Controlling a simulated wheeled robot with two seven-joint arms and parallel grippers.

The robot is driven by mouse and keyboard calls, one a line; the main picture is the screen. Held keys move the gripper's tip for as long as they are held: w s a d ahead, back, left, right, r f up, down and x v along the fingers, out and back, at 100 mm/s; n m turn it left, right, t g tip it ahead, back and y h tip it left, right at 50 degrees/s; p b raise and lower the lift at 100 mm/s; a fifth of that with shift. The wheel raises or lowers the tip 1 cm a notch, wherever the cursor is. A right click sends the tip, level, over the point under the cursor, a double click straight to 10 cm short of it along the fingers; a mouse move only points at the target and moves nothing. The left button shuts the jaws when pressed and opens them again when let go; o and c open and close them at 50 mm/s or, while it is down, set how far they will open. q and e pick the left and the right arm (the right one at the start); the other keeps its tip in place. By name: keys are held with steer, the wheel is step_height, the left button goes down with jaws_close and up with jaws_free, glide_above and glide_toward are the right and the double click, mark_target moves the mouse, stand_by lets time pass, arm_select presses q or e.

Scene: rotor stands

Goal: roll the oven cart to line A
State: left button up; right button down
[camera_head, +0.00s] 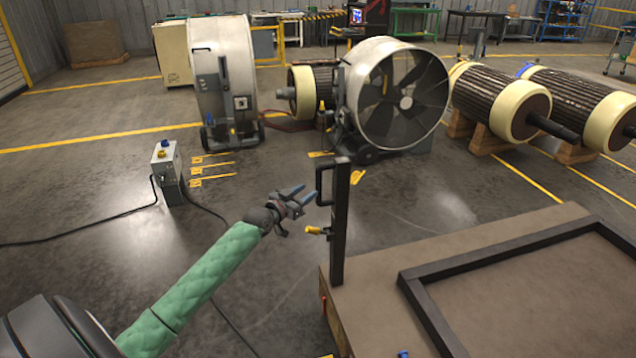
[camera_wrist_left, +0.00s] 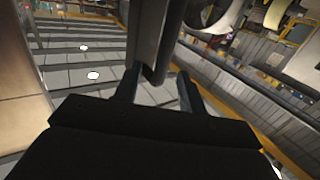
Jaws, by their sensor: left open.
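A low cart with a brown deck (camera_head: 375,290) fills the lower right of the head view; I take it for the oven cart. My right gripper is out of view. I cannot tell which floor marking is line A.
A yellow lever (camera_head: 318,231) sticks out of the post below the handle. A grey control box (camera_head: 167,160) with cables stands on the floor at left. Two large drums, one a fan (camera_head: 405,95), stand behind. Rotors (camera_head: 505,100) rest at right. The middle floor is open.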

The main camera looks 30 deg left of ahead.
mark_target(317, 181)
arm_select(q)
steer(key=w, duration=0.4)
steer(key=w+p, duration=0.1)
steer(key=w, duration=0.1)
steer(key=shift+w+r, duration=0.1)
steer(key=shift+r, duration=0.3)
steer(key=shift+w, duration=0.7)
steer(key=shift+w+d+f, duration=0.1)
steer(key=shift+w+d, duration=0.05)
steer(key=shift+w, duration=0.15)
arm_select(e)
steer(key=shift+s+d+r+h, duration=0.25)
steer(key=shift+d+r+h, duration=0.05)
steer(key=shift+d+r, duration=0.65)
arm_select(q)
jaws_close()
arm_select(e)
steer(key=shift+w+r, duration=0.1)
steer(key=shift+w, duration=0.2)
